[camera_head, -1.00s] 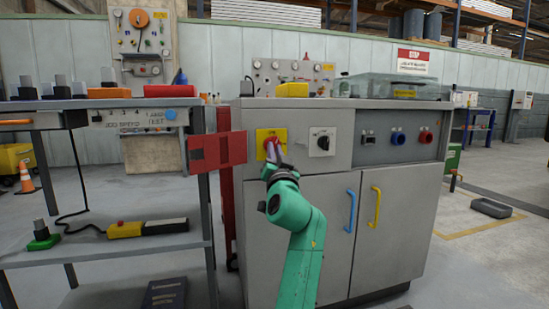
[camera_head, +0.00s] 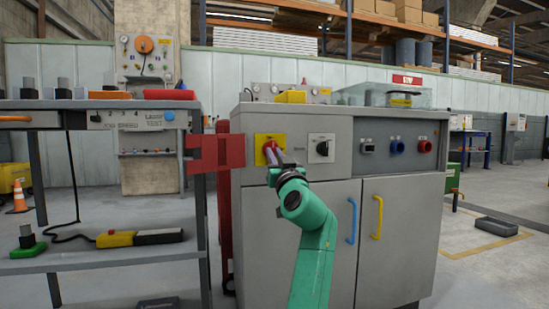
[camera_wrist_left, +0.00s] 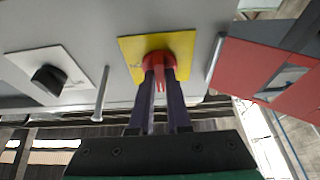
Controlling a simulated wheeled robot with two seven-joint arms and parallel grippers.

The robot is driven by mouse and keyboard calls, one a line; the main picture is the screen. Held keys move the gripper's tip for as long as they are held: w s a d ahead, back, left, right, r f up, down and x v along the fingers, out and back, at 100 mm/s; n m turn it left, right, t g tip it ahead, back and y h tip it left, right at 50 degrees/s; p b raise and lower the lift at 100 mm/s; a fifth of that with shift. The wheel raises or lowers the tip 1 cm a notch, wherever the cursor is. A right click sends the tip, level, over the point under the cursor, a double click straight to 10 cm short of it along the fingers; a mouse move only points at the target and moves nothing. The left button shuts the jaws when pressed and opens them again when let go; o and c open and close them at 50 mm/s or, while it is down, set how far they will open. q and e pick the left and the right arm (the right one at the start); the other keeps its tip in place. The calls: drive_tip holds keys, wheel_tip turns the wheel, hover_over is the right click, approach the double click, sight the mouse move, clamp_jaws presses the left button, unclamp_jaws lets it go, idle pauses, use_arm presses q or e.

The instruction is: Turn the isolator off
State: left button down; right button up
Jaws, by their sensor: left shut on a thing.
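The isolator is a red rotary knob (camera_head: 269,144) on a yellow plate (camera_head: 262,137) on the upper left front of the grey cabinet (camera_head: 256,205). My left gripper (camera_head: 271,152) reaches it from the front on the green arm. In the left wrist view, which is upside down, its two dark fingers (camera_wrist_left: 161,84) are shut on the red knob (camera_wrist_left: 157,59), one on each side. The yellow plate (camera_wrist_left: 128,46) shows around it. The fingers hide part of the knob, and I cannot tell its exact angle. My right gripper is not in view.
A black switch on a white plate (camera_head: 321,148) sits right of the isolator. A red panel (camera_head: 216,153) stands out close on its left. Blue (camera_head: 351,220) and yellow (camera_head: 377,217) door handles are lower right. A shelf bench (camera_head: 130,262) stands at the left.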

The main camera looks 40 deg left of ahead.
use_arm(q)
drive_tip(key=shift+f, duration=0.1)
drive_tip(key=c, duration=0.9)
unclamp_jaws()
drive_tip(key=p+v, duration=0.2)
drive_tip(key=v, duration=1.2)
drive_tip(key=shift+s+d+f, duration=0.1)
drive_tip(key=shift+s+d, duration=0.05)
drive_tip(key=shift+d, duration=0.05)
